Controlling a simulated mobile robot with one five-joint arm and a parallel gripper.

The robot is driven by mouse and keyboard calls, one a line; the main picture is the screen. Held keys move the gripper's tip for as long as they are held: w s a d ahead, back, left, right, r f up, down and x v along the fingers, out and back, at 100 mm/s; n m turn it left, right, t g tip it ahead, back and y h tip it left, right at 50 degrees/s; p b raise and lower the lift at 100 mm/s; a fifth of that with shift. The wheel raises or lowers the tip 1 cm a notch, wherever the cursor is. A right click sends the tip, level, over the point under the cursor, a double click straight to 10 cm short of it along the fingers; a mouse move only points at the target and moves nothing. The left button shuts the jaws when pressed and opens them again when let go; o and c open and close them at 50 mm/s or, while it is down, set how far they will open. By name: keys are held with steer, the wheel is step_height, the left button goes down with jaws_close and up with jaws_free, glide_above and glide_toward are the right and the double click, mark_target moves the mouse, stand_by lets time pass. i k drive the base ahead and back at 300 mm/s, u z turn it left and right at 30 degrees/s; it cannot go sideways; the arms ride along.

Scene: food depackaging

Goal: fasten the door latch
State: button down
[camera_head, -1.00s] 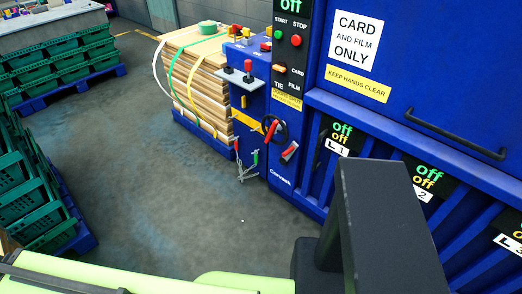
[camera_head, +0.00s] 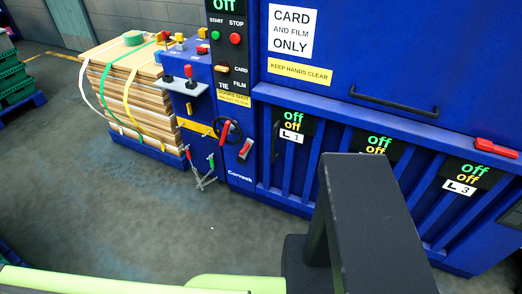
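A blue baler has an upper door (camera_head: 415,50) with a long black bar handle (camera_head: 392,102). A black handwheel with a red grip (camera_head: 226,130) is on the baler's left column. A short red handle (camera_head: 246,149) is just right of and below it. Another red lever (camera_head: 496,148) lies at the right edge, at the door's lower side. I cannot tell which of these is the door latch, or whether it is fastened. My gripper is not in view; a dark part of my own body covers the lower middle.
A strapped stack of cardboard (camera_head: 135,92) stands left of the baler. Levers on a grey shelf (camera_head: 188,89) and hanging red and green clips (camera_head: 199,172) stick out beside it. Green crates (camera_head: 14,84) are at the far left. The floor (camera_head: 110,205) in front is clear.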

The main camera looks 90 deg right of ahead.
mark_target(240, 158)
steer(key=z, duration=0.2)
steer(key=k, duration=1.1)
steer(key=z, duration=0.75)
steer(key=i, duration=0.8)
steer(key=u, duration=0.15)
